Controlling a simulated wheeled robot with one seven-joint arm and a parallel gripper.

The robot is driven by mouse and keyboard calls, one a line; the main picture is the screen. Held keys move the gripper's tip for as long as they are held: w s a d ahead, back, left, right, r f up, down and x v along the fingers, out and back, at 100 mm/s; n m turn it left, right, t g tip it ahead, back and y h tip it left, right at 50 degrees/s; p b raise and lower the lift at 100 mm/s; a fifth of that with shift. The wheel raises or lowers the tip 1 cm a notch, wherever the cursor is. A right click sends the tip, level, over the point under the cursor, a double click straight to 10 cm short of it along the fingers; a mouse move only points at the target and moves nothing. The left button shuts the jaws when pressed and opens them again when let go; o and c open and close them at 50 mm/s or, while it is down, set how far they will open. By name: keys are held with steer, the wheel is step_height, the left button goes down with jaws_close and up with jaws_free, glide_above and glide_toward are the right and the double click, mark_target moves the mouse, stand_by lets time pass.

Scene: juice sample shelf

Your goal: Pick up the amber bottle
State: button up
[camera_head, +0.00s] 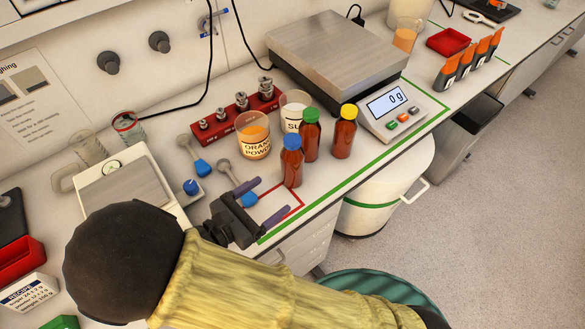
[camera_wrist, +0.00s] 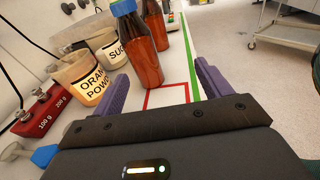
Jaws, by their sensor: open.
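Three amber bottles stand upright on the bench: one with a blue cap (camera_head: 291,165), one with a green cap (camera_head: 312,138) and one with a yellow cap (camera_head: 344,136). The blue-capped bottle is nearest my gripper (camera_head: 262,199), which is low over the bench, open and empty. In the wrist view the blue-capped bottle (camera_wrist: 140,52) stands ahead of the purple fingers, apart from them and left of the middle of the gap. A second amber bottle (camera_wrist: 157,28) shows partly behind it, its cap cut off by the frame.
The orange powder cup (camera_head: 253,143) and sugar cup (camera_head: 292,112) stand close behind the bottles. A red block of weights (camera_head: 212,132) is behind them. A scale reading 0 g (camera_head: 391,100) stands to the right. A red outline (camera_head: 297,204) marks bare bench near the front edge.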

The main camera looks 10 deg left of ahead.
mark_target(285, 169)
steer(key=s+a+n+t, duration=0.1)
steer(key=s+a+n+t+y, duration=0.1)
steer(key=a, duration=0.1)
steer(key=shift+a+f+y, duration=0.1)
steer(key=shift+f+y, duration=0.1)
steer(key=shift+y, duration=0.1)
steer(key=p+x, duration=0.1)
steer(key=x, duration=1.1)
steer(key=shift+w+r+p, duration=0.1)
steer(key=shift+p, duration=0.2)
